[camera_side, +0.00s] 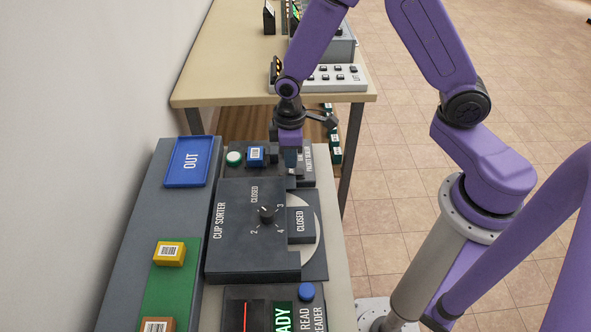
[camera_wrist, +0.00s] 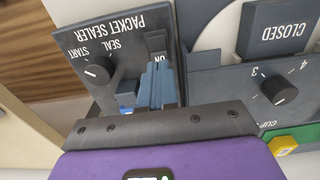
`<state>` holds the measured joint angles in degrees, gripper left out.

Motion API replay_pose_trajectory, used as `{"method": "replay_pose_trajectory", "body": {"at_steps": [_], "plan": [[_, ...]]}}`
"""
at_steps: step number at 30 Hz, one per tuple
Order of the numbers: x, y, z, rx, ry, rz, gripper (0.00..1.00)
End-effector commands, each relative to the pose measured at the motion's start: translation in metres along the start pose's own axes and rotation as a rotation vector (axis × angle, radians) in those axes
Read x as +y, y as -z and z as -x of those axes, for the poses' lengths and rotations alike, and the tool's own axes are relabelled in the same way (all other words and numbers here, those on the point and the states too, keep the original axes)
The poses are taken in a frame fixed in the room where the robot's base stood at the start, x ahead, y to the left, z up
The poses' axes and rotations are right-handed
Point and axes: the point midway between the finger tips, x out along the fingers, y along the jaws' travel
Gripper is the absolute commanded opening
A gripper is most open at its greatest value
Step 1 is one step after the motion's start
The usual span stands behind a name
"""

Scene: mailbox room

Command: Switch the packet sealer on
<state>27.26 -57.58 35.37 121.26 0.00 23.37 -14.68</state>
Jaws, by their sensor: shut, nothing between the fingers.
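The packet sealer (camera_wrist: 125,30) is a dark grey box with its name in white letters. In the wrist view it has a black knob (camera_wrist: 98,72) marked START and SEAL, and a small switch (camera_wrist: 156,42) marked ON. The packet sealer also shows in the side view (camera_side: 308,158), partly behind my gripper. My gripper (camera_side: 291,181) is shut and empty, pointing down over the sealer. In the wrist view its fingertips (camera_wrist: 161,66) are right at the switch and hide part of it. I cannot tell whether they touch it, nor the switch's position.
The cup sorter (camera_side: 235,235), with a dial and a CLOSED block (camera_side: 300,226), stands beside the sealer. A blue OUT tray (camera_side: 188,184) and yellow block (camera_side: 169,253) lie left.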

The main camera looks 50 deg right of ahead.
Motion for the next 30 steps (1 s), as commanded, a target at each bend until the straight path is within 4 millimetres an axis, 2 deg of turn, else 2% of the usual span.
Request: {"method": "replay_pose_trajectory", "body": {"at_steps": [30], "plan": [[-0.0001,0.0002,-0.0095,0.0,0.0,0.0,0.0]]}}
